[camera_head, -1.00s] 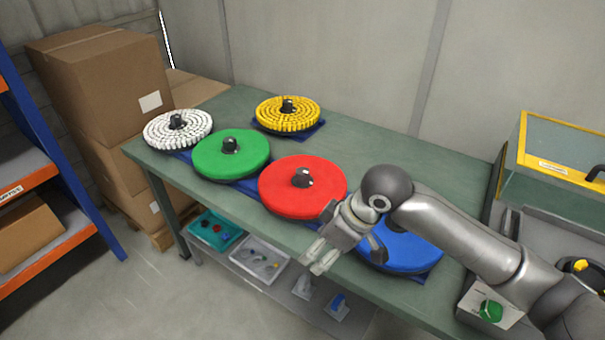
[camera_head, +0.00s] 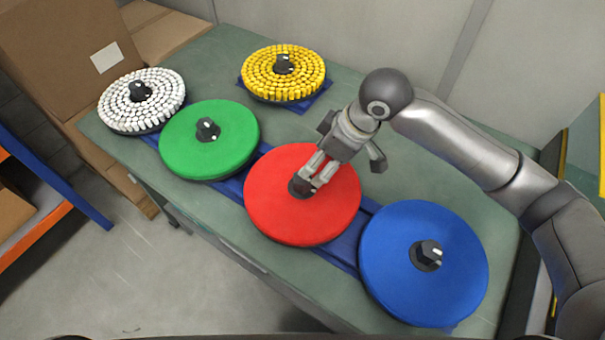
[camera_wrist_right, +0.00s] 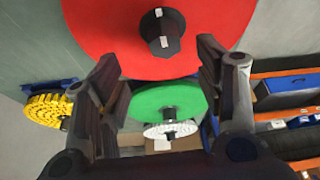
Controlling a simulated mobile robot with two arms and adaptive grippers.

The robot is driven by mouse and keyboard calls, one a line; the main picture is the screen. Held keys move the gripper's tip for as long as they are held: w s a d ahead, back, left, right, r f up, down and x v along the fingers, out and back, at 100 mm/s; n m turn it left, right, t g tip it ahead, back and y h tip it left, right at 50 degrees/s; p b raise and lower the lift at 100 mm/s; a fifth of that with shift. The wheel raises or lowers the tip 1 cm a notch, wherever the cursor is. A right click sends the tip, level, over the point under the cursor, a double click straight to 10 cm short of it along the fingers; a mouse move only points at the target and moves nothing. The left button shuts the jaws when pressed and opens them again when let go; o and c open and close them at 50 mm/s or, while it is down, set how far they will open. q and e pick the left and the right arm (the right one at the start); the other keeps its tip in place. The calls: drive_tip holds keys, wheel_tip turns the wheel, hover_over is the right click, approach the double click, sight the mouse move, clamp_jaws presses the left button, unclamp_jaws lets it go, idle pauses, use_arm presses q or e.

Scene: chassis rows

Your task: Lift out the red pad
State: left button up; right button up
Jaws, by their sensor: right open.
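The red pad (camera_head: 287,215) is a round disc with a dark central knob, lying on a blue base on the green table. In the right wrist view the red pad (camera_wrist_right: 110,30) fills the top, and its black knob (camera_wrist_right: 162,30) shows ahead of the fingers. My right gripper (camera_head: 311,183) is over the red pad, its fingertips close to the knob in the head view. In the wrist view the right gripper (camera_wrist_right: 165,75) is open with nothing between its fingers. I cannot tell whether it touches the knob. My left gripper is not in view.
A green pad (camera_head: 210,150) is left of the red one and a blue pad (camera_head: 400,270) right of it. White (camera_head: 115,105) and yellow (camera_head: 260,75) segmented discs stand farther back. Cardboard boxes (camera_head: 60,60) are at the left. Bare table (camera_head: 420,180) lies right of the gripper.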

sight(302, 189)
drive_tip(key=x, duration=0.3)
drive_tip(key=shift+s+a+f, duration=0.25)
drive_tip(key=shift+f, duration=0.05)
drive_tip(key=shift+w+a+f, duration=0.1)
drive_tip(key=shift+f, duration=0.15)
drive_tip(key=x, duration=0.2)
drive_tip(key=p+x, duration=0.1)
drive_tip(key=x, duration=0.1)
drive_tip(key=shift+w+a, duration=0.15)
drive_tip(key=shift+a, duration=0.15)
drive_tip(key=shift+w+a+f+p, duration=0.1)
drive_tip(key=shift+a+f+p, duration=0.05)
drive_tip(key=shift+f+p, duration=0.15)
drive_tip(key=shift+f, duration=0.15)
drive_tip(key=shift+c, duration=1.2)
clamp_jaws()
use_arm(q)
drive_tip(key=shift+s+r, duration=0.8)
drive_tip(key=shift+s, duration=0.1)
